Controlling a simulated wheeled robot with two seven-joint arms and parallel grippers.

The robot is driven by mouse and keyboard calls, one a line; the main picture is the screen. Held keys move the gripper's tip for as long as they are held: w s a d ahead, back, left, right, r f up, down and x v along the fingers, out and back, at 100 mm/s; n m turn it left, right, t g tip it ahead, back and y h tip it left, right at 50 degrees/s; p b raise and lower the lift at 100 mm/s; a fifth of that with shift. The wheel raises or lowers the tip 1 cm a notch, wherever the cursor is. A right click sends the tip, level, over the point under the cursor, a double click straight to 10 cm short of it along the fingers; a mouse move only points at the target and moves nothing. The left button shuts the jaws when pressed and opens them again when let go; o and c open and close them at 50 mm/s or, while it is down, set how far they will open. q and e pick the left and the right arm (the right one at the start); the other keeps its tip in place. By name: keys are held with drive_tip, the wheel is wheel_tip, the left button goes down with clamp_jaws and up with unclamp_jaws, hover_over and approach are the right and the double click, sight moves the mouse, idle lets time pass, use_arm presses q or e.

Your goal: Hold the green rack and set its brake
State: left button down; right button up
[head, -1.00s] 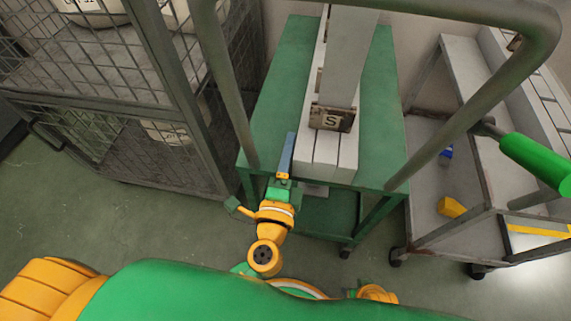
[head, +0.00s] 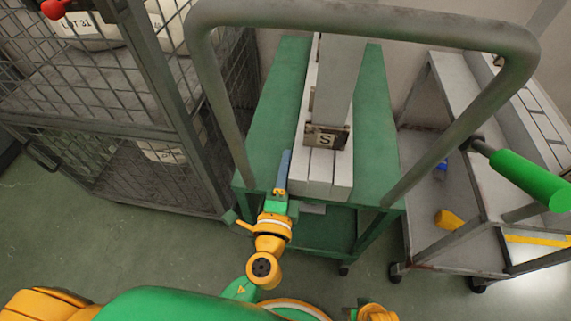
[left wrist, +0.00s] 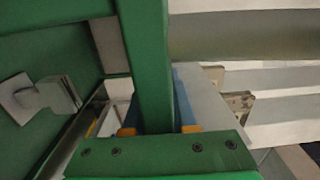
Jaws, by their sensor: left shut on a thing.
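The green rack (head: 378,150) stands in the middle of the head view, with a large grey push-bar loop (head: 365,17) in front of it. My left gripper (head: 283,178) is at the rack's front edge, left of the boards. In the left wrist view, a green bar of the rack (left wrist: 146,60) runs between its blue fingers (left wrist: 155,118), which are shut on it. A small grey plate (head: 313,209) shows under the front edge; I cannot tell whether it is the brake. My right gripper is out of view.
Floor (head: 110,235) is clear in the left foreground.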

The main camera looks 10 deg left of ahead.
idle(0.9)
